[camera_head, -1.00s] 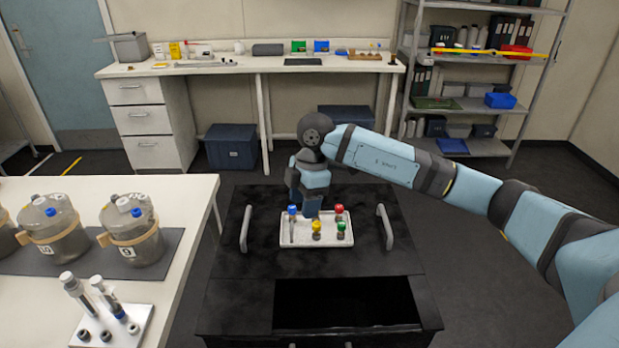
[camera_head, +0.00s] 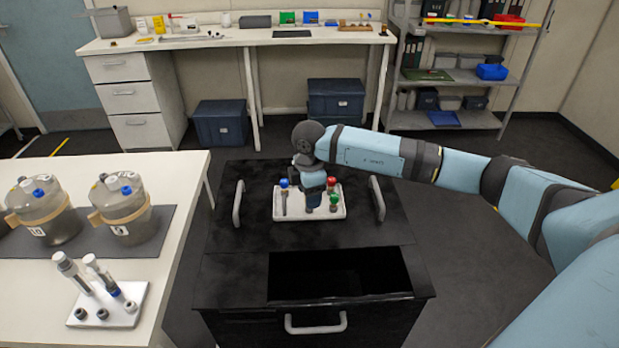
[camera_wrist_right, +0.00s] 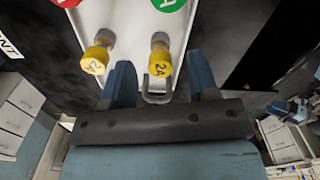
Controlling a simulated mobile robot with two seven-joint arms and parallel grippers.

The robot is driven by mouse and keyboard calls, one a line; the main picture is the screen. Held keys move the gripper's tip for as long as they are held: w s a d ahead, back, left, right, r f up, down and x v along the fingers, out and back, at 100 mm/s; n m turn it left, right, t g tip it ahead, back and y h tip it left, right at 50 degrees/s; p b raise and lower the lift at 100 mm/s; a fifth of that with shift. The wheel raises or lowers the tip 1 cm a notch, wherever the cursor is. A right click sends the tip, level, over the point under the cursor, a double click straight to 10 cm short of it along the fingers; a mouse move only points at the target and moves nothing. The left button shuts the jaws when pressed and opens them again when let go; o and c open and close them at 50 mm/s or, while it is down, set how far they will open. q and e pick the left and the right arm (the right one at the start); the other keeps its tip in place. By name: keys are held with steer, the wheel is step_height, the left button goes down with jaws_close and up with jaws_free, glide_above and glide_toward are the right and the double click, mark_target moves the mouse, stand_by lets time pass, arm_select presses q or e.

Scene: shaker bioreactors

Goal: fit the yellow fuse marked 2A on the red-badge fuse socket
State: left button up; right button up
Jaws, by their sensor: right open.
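A yellow fuse marked 2A (camera_wrist_right: 159,64) stands on the white tray (camera_head: 290,215). In the head view my right gripper (camera_head: 314,204) hangs over the tray and hides the yellow pieces. My left gripper is not in view.
The tray sits on a black cart (camera_head: 240,262) with side handles and an open recess in front. Left, a white table (camera_head: 175,170) holds jar vessels (camera_head: 122,210) and a small rack (camera_head: 128,310).

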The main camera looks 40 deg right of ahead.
steer(key=shift+f, duration=0.75)
jaws_close()
steer(key=shift+r, duration=0.15)
steer(key=shift+r+p, duration=0.5)
steer(key=shift+p, duration=0.05)
steer(key=shift+r, duration=0.1)
steer(key=shift+r+p, duration=0.55)
